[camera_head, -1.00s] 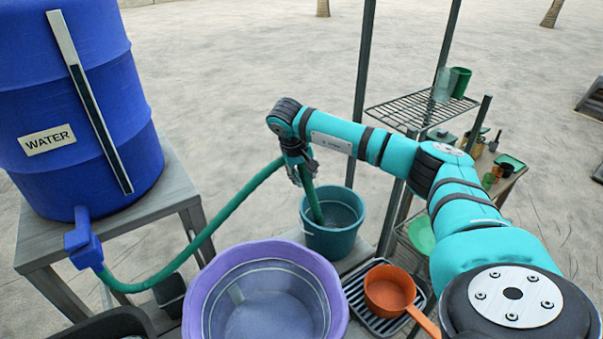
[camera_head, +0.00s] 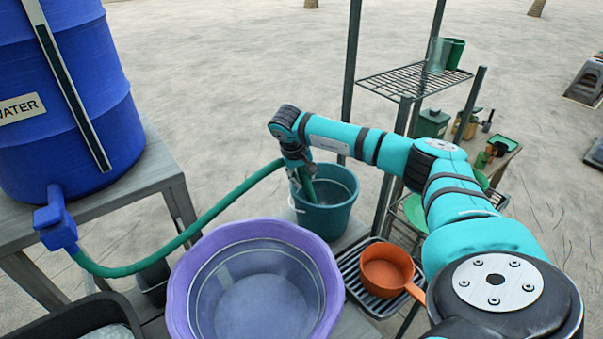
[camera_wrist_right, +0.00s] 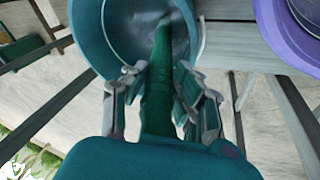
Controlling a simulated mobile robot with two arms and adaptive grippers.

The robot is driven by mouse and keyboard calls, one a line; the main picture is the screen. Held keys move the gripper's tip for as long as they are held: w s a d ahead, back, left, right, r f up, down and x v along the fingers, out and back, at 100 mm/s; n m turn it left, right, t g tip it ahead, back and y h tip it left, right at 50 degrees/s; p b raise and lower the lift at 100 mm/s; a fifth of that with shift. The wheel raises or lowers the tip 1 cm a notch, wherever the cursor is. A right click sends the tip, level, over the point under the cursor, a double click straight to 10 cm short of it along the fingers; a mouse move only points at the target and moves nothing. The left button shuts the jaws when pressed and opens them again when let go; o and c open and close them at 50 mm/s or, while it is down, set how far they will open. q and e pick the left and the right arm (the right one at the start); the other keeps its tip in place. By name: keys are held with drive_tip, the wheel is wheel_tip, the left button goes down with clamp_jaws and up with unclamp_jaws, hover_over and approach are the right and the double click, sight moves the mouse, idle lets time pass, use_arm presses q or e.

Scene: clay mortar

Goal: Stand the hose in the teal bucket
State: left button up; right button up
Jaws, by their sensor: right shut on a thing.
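The green hose (camera_head: 196,224) runs from the blue tap on the water barrel, sags, and rises to my right gripper (camera_head: 300,178). My right gripper is shut on the hose, close to the near left rim of the teal bucket (camera_head: 325,216). In the right wrist view, the gripper (camera_wrist_right: 160,100) has its fingers on both sides of the hose (camera_wrist_right: 162,75). The hose end reaches past the rim into the bucket (camera_wrist_right: 96,40) there. The bucket stands upright and something pale and shiny, perhaps water, shows inside. My left gripper is not in view.
The blue water barrel (camera_head: 70,120) stands on a grey table at left. A purple basin (camera_head: 187,285) is in front of the bucket. An orange dipper (camera_head: 387,270) lies on a black rack to the right. A wire shelf (camera_head: 415,80) stands behind my right arm.

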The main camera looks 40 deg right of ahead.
drive_tip(key=shift+f, duration=0.2)
drive_tip(key=o, duration=1.1)
drive_tip(key=shift+o, duration=0.3)
drive_tip(key=o, duration=0.8)
drive_tip(key=shift+c, duration=0.2)
drive_tip(key=p+v, duration=0.6)
drive_tip(key=v, duration=0.1)
drive_tip(key=shift+d+r, duration=0.15)
drive_tip(key=shift+d, duration=0.15)
drive_tip(key=shift+p+v, duration=1.55)
drive_tip(key=shift+v, duration=0.4)
